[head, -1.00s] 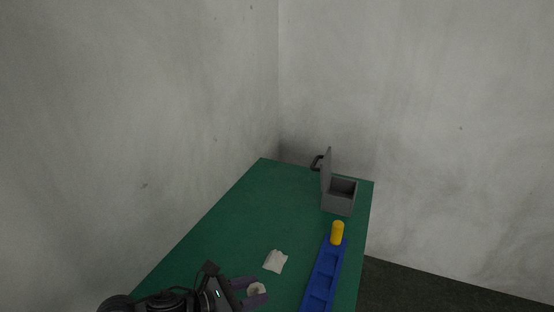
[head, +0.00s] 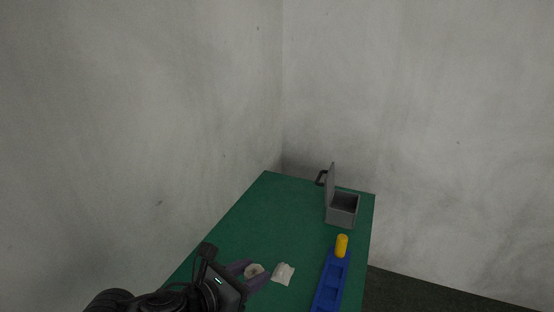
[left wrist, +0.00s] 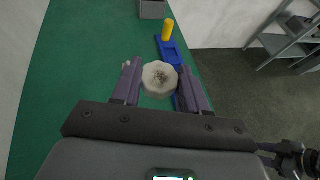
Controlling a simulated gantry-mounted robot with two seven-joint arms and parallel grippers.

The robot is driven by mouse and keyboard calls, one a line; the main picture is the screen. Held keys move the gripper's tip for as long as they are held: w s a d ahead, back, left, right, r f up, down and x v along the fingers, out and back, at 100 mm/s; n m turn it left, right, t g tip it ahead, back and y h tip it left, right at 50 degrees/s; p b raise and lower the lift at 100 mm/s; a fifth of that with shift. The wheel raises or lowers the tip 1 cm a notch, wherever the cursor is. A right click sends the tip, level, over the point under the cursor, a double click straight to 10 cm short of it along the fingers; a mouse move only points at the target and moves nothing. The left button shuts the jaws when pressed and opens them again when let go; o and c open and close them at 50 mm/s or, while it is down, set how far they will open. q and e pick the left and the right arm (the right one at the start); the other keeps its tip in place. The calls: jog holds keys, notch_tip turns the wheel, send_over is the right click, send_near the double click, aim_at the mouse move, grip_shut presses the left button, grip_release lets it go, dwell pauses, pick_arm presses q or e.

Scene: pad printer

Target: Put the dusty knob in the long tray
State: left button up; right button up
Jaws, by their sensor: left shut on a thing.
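The dusty knob (left wrist: 160,78) is off-white and scalloped, with a brown speckled patch in its middle. My left gripper (left wrist: 158,74) is shut on it, one finger on each side. In the head view the knob (head: 254,271) shows between the fingers, left of the cloth; its height above the table is hard to tell. The long tray (head: 330,286) is blue, with several compartments in a row, and lies to the right of the gripper; its far end (left wrist: 174,52) shows beyond the knob in the left wrist view.
A yellow cylinder (head: 341,246) stands upright at the tray's far end. A white crumpled cloth (head: 283,273) lies between gripper and tray. A grey box (head: 342,211) with its lid raised stands at the back right of the green table (head: 270,212). The table's middle is clear.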

pick_arm(q)
jog(key=shift+a+r+n+t+y, duration=1.35)
jog(key=shift+a+n+y, duration=2.9)
jog(key=shift+a, duration=3.55)
jog(key=w+d+r+m+p, duration=0.3)
jog(key=r+p, duration=0.7)
jog(key=p, duration=1.1)
jog(key=s+a+r+n+p, duration=0.2)
jog(key=s+r+p, duration=0.2)
jog(key=p, duration=1.3)
jog(key=shift+a+r+p, duration=0.35)
jog(key=shift+r+p, duration=0.05)
jog(key=shift+r, duration=0.3)
